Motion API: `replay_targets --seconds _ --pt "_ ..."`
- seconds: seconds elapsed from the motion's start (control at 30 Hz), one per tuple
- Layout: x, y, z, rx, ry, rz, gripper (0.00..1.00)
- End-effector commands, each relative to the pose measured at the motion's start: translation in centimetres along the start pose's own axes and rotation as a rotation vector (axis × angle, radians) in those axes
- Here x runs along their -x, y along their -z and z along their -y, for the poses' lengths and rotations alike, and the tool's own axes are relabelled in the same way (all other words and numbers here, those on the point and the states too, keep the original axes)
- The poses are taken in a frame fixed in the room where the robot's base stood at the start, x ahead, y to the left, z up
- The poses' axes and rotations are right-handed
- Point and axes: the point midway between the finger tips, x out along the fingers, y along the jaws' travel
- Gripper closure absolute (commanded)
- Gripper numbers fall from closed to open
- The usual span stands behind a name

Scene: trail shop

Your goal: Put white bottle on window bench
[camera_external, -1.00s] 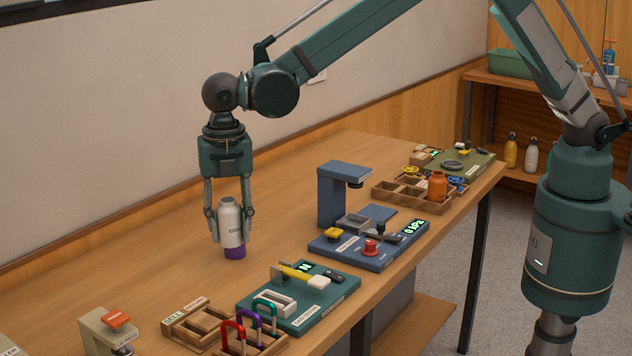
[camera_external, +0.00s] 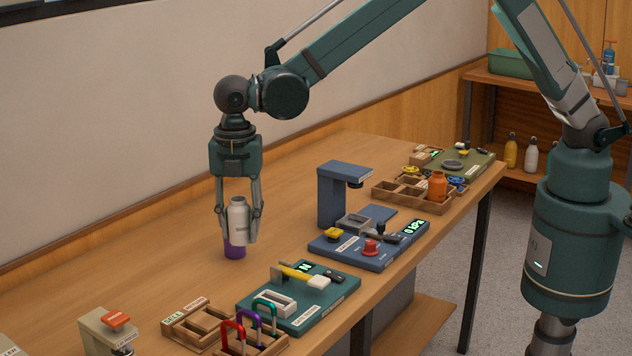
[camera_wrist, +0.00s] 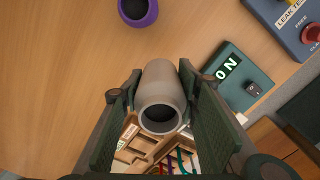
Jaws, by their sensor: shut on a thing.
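My gripper (camera_external: 239,238) is shut on a white bottle (camera_external: 238,214) with dark lettering and holds it upright over the long wooden bench (camera_external: 140,250). In the wrist view the bottle (camera_wrist: 162,78) sits between both fingers, its open mouth facing the camera. A purple cup-like thing (camera_external: 234,251) stands on the bench, partly hidden by the bottle in the external view. In the wrist view the purple thing (camera_wrist: 138,9) is clearly apart from the bottle. A second whitish bottle (camera_external: 531,156) stands on a low shelf at the back right. I cannot tell which surface is called the window bench.
A teal scale-like station (camera_external: 300,300), a blue station (camera_external: 370,245) and a tray of carabiners (camera_external: 258,343) line the bench's front side. A wooden tray with an orange bottle (camera_external: 437,187) is farther right. The bench's wall side is clear.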

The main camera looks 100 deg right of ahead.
Motion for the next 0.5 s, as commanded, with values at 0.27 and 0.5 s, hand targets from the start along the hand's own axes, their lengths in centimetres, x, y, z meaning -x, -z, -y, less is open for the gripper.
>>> replay_targets --seconds 0.27,0.5 --pt "-1.4 -3.5 2.1 -0.298 0.0 0.0 0.83" --pt "-2.4 -6.0 3.8 -0.524 0.0 0.0 0.83"
